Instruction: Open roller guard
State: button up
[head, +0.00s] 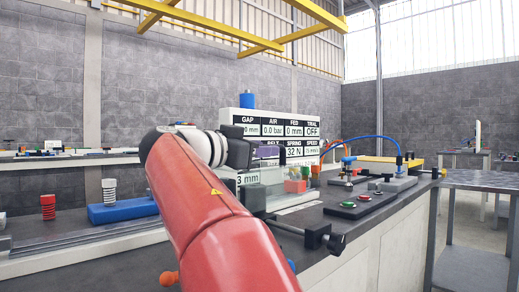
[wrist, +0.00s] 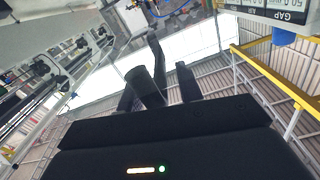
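The roller guard appears to be the clear panel (head: 274,178) in front of the display board in the head view. Small red and green parts show through or beside it. I cannot make out its handle or hinge for certain. My gripper (head: 240,153) is at the end of my red arm, just left of and above the panel, partly hidden by my wrist. In the wrist view my dark gripper fingers (wrist: 170,82) show above the black housing. A dark rounded cylinder (wrist: 147,88) is among them, and I cannot tell whether it is held. Contact with the guard is unclear.
A display board (head: 278,126) with readouts stands behind the panel. A black plate with buttons (head: 361,204) and a dark bar with a knob (head: 324,238) are on the bench to the right. A blue block (head: 123,211) and spring-like posts (head: 109,192) are to the left.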

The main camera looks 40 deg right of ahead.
grip_shut()
jog(key=shift+r, duration=0.1)
dwell(0.3)
